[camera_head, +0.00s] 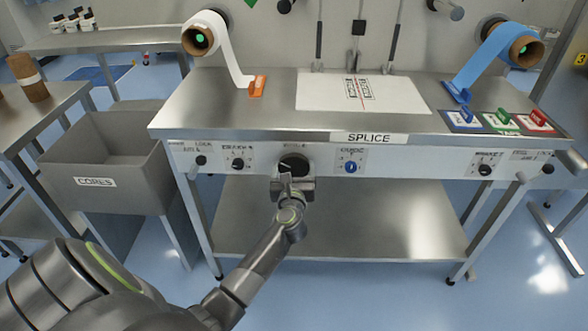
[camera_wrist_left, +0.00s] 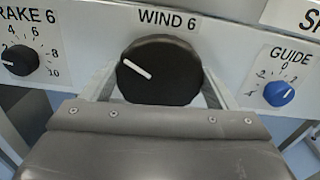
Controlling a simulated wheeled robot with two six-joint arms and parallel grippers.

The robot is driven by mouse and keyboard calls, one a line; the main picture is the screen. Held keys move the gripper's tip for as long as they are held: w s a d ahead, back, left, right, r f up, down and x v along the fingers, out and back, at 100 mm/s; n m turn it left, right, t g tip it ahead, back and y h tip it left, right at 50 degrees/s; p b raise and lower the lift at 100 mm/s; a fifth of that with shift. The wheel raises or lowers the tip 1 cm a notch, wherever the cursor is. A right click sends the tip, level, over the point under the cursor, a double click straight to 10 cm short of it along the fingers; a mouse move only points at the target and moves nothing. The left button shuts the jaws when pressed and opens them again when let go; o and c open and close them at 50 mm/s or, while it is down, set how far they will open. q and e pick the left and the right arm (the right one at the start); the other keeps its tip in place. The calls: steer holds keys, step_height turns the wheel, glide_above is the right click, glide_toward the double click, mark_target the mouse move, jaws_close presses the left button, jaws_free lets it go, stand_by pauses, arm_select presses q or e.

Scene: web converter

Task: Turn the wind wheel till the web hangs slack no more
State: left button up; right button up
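The wind wheel (camera_wrist_left: 158,70) is a round black knob with a white pointer line, under the label WIND 6. It also shows at the middle of the bench front (camera_head: 293,163). My left gripper (camera_head: 291,182) is at the wheel, with a finger on each side of it in the left wrist view (camera_wrist_left: 158,88). I cannot tell whether the fingers touch its rim. A white web (camera_head: 229,50) runs with a bend from the left roll to an orange clip (camera_head: 257,86). A blue web (camera_head: 484,60) runs from the right roll to a blue clip (camera_head: 458,92). My right gripper is not in view.
A brake knob (camera_wrist_left: 20,61) and a blue guide knob (camera_wrist_left: 279,93) flank the wheel. A grey CORES bin (camera_head: 107,150) stands left of the bench. A printed white sheet (camera_head: 320,90) lies on the bench top, with coloured tape trays (camera_head: 463,119) at its right.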

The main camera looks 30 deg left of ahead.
arm_select(q)
steer(key=shift+c, duration=0.9)
steer(key=shift+r+m+p, duration=0.1)
steer(key=shift+m+p, duration=0.5)
steer(key=shift+p, duration=0.05)
steer(key=shift+m+p, duration=0.3)
steer(key=shift+d+m+p, duration=0.1)
steer(key=shift+m+p, duration=0.6)
steer(key=shift+m, duration=0.2)
steer(key=m+p, duration=0.4)
steer(key=m, duration=0.2)
steer(key=shift+w, duration=0.1)
steer(key=m+p, duration=0.3)
steer(key=m, duration=0.2)
steer(key=shift+d+m+p, duration=0.1)
steer(key=shift+m+p, duration=0.2)
steer(key=shift+f+m+p, duration=0.2)
steer(key=shift+m+p, duration=0.35)
steer(key=shift+m, duration=0.6)
steer(key=shift+f+m+p, duration=0.15)
steer(key=shift+m+p, duration=0.35)
steer(key=shift+m, duration=0.65)
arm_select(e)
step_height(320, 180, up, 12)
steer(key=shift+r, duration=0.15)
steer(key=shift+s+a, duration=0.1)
